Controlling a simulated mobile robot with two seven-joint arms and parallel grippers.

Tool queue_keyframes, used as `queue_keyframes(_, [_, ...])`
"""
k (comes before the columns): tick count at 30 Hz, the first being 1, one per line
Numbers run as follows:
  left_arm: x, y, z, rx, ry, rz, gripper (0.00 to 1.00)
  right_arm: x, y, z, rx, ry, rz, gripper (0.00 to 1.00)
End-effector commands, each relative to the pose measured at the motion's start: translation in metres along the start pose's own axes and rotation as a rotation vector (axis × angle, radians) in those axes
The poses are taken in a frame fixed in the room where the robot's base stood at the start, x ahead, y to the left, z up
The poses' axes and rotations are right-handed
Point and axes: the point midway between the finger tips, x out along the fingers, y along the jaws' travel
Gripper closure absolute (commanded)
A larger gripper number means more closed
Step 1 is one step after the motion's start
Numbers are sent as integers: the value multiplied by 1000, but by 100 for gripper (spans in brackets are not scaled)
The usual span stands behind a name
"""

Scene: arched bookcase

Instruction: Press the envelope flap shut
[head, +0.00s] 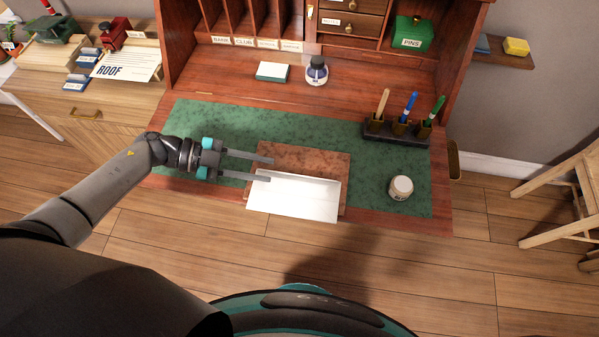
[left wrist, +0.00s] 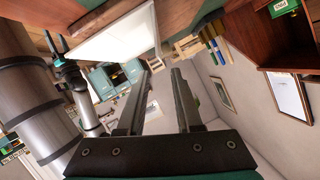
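The white envelope (head: 295,198) lies near the front of the desk, its upper part over a reddish-brown board (head: 305,160) and its lower edge near the desk's front edge. I cannot make out whether its flap is raised or flat. It also shows as a white sheet in the left wrist view (left wrist: 115,38). My left gripper (head: 271,170) reaches in from the left with its two long fingers apart and nothing between them. Its fingertips are over the board, by the envelope's upper left corner; contact is unclear.
A green mat (head: 215,120) covers the desk. A small jar (head: 400,187) stands right of the envelope. A pen holder (head: 395,130) with a brush and pens is behind it. An ink bottle (head: 316,70) and a small box (head: 272,72) stand further back.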

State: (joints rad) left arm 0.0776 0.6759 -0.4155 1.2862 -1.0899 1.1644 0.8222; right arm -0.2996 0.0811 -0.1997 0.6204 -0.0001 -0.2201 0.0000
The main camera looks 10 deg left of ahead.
Motion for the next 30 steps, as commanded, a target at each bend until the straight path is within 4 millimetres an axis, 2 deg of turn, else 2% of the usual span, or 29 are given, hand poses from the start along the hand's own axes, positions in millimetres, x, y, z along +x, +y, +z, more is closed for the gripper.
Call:
queue_keyframes(1, [13,0,0,0,4,-1,66,1,0,0,0,0,-1,50])
queue_keyframes(6, [49,0,0,0,4,-2,66,4,-1,0,0,0,-1,50])
queue_keyframes(12, [79,0,0,0,2,-1,66,7,-2,0,0,0,-2,50])
queue_keyframes(18, [90,0,0,0,-1,-2,66,8,-2,0,0,0,-3,50])
queue_keyframes(26, [91,0,0,0,-1,-1,66,8,-2,0,0,0,-3,50])
queue_keyframes(30, [91,0,0,0,-1,-1,82,8,-2,1,0,0,-2,50])
